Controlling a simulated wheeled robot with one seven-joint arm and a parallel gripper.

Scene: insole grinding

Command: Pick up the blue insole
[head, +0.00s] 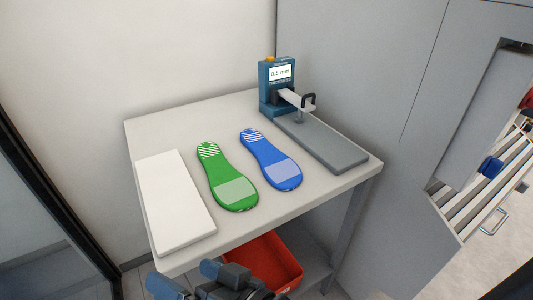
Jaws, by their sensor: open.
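The blue insole (270,160) lies flat on the light table, right of the middle. It has white stripes at its far end and a pale patch at its near end. A green insole (227,178) of like shape lies just left of it, with a small gap between them. My gripper (193,278) shows partly at the bottom edge, in front of the table and below the insoles. It is open and apart from both insoles; much of it is cut off by the frame.
A white flat board (175,203) lies at the table's left. A blue thickness gauge (277,84) reading 0.5 mm stands at the back right, with a grey plate (322,143) before it. A red bin (265,262) sits under the table (297,208). A grey wall stands right.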

